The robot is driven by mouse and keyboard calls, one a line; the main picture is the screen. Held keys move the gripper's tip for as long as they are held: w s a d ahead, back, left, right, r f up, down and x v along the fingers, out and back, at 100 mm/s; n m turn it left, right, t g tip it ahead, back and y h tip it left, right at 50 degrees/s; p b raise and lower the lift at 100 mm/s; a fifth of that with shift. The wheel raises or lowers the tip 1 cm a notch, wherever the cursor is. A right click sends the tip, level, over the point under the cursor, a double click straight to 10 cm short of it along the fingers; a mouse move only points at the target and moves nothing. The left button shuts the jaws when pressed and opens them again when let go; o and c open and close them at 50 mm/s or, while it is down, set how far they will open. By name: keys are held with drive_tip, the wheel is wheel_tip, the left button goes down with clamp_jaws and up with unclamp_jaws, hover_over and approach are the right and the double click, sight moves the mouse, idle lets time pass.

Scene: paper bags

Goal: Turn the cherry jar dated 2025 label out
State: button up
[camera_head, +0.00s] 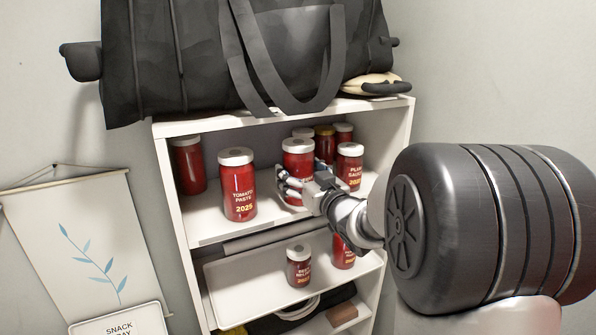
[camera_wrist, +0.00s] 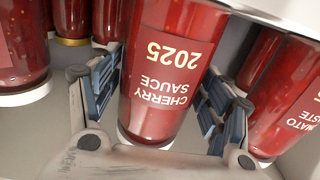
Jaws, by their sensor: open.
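The cherry jar (camera_head: 298,152) is a red jar with a white lid on the top shelf. In the wrist view its label on the cherry jar (camera_wrist: 165,80) reads "CHERRY SAUCE 2025", upside down in the picture, and faces my wrist camera. My gripper (camera_head: 288,187) is at the jar's front in the head view and covers its lower part. In the wrist view the open fingers of my gripper (camera_wrist: 160,100) stand on either side of the jar. A gap shows on the right; contact on the left is unclear.
A tomato paste jar (camera_head: 238,190) dated 2025 stands left of the cherry jar, and a plum sauce jar (camera_head: 350,162) right of it. Several jars stand behind. The shelf unit (camera_head: 205,228) has a lower shelf with two jars. A black bag (camera_head: 190,60) sits on top.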

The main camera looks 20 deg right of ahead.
drive_tip(key=o, duration=0.6)
drive_tip(key=shift+c, duration=0.2)
